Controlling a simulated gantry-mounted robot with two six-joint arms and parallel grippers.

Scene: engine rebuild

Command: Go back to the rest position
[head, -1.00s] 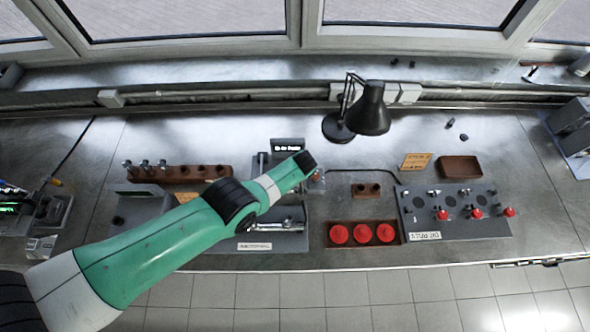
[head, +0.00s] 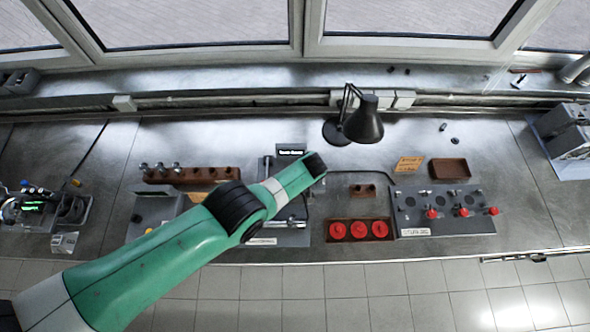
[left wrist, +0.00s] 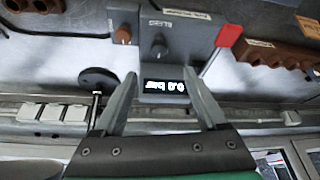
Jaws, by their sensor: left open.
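My left arm (head: 160,255), green with black and white bands, reaches in from the lower left of the head view across the bench. Its far end is over the bench just right of a small black display (head: 290,150); the fingers are not clear there. In the left wrist view my left gripper (left wrist: 160,82) is open, with nothing between its fingertips. Beyond the fingers is a grey box (left wrist: 185,35) with knobs and a lit display (left wrist: 164,86) reading about 0.0 bar. I cannot tell how far it is from the fingers. My right gripper is in neither view.
A black desk lamp (head: 362,122) stands behind the arm's end. A wooden rack (head: 215,175) stands at the left.

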